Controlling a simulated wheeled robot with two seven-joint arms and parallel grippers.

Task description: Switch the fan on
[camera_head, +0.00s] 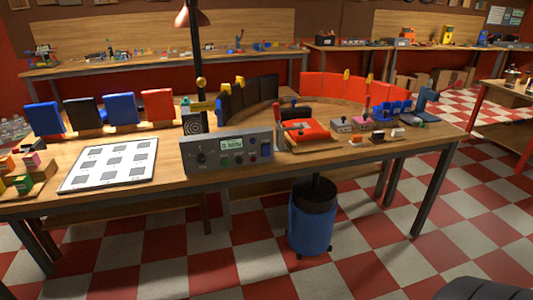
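A grey control box (228,152) stands at the front edge of the wooden table. Its front has a lit green display (231,144), a dark round knob (201,158) at the left, and green and red buttons below the display. A dark square part, perhaps a switch (266,151), sits at its right end. Its setting is too small to tell. A small panel with concentric rings (193,122) stands behind the box; I cannot tell whether it is the fan. No fan is clearly recognisable. Neither of my grippers is in view.
A white sheet with grey squares (111,164) lies left of the box. A red device (306,131) and small coloured items stand to the right. A dark post (197,50) rises behind the box. A blue bin (311,224) stands on the checkered floor below.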

